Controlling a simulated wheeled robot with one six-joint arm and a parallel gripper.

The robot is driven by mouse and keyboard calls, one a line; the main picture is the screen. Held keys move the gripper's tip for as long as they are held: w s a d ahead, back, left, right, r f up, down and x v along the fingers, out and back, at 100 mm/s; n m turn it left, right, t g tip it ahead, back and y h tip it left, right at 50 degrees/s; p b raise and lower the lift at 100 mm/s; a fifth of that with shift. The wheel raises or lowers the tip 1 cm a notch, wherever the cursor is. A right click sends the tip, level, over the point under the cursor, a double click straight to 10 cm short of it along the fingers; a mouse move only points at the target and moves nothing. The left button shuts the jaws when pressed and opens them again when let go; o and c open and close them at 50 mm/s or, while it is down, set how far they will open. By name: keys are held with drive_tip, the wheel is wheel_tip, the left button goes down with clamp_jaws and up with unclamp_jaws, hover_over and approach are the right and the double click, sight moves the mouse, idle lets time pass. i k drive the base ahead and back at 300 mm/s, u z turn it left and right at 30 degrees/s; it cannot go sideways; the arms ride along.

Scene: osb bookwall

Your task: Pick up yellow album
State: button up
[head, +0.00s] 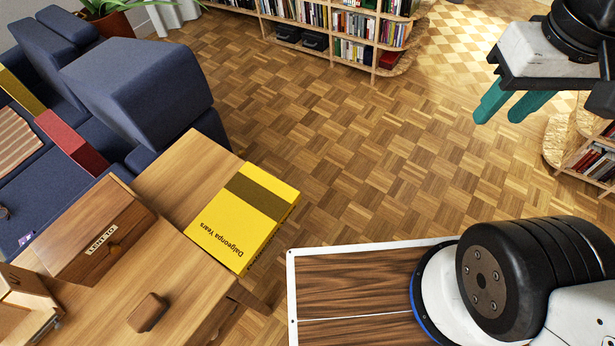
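The yellow album (236,223) lies flat on the wooden table (184,174), at its right edge. It is a thick yellow box with a dark band across its upper part and the words "Dalgeonpa Years" on its cover. My gripper (511,107) is at the upper right, over the floor, far from the album. Its two teal fingers point down and left with a gap between them. Nothing shows between them.
A wooden box labelled "LENT TO" (96,238) stands left of the album, and a small brown block (148,312) lies nearer. A blue sofa (140,80) is behind the table. Bookshelves (330,30) line the back. The parquet floor is clear.

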sight(237, 226)
drive_tip(key=z, duration=0.45)
drive_tip(key=k, duration=1.3)
drive_tip(key=u, duration=2)
